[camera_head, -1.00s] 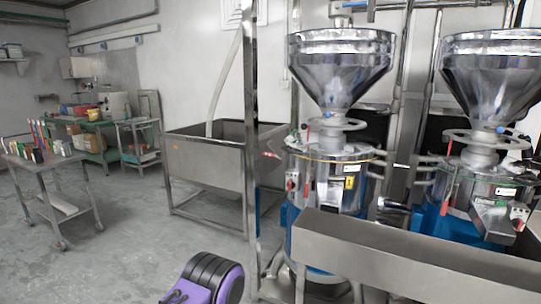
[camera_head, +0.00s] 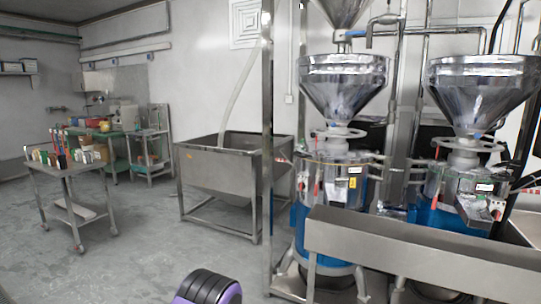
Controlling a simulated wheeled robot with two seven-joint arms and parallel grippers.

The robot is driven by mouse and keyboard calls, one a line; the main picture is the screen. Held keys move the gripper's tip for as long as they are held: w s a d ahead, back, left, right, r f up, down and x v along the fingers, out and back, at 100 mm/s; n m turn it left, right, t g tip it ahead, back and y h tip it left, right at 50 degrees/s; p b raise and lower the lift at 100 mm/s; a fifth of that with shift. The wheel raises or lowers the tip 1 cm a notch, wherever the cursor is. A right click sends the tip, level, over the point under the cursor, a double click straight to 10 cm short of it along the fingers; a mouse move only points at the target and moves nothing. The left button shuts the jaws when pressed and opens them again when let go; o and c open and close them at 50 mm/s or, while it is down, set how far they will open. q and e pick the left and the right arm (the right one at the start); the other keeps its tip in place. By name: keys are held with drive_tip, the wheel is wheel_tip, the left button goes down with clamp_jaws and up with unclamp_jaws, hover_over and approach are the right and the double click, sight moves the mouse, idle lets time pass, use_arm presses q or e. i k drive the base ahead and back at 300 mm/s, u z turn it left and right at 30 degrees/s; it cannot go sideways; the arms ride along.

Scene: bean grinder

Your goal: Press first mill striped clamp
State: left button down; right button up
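The first mill (camera_head: 327,212) stands right of centre, a steel drum on a blue base with a steel funnel hopper (camera_head: 344,88) above it. A handwheel sits between hopper and drum. Small red-handled clamps (camera_head: 317,190) show on the drum's side; stripes on them are too small to make out. A second, similar mill (camera_head: 445,205) stands to its right. A purple and black part of my own body shows at the bottom edge. Neither gripper is in view.
A long steel trough (camera_head: 420,255) runs in front of both mills. A steel post (camera_head: 267,160) stands left of the first mill. A steel tub (camera_head: 225,170) and a cart (camera_head: 70,190) stand farther left. The grey floor (camera_head: 130,260) at left is open.

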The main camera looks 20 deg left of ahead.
sight(282, 160)
drive_tip(key=u, duration=0.3)
drive_tip(key=i, duration=0.4)
drive_tip(key=u, duration=0.95)
drive_tip(key=i, duration=1.95)
drive_tip(key=z, duration=1.05)
drive_tip(key=i, duration=0.6)
drive_tip(key=z, duration=0.65)
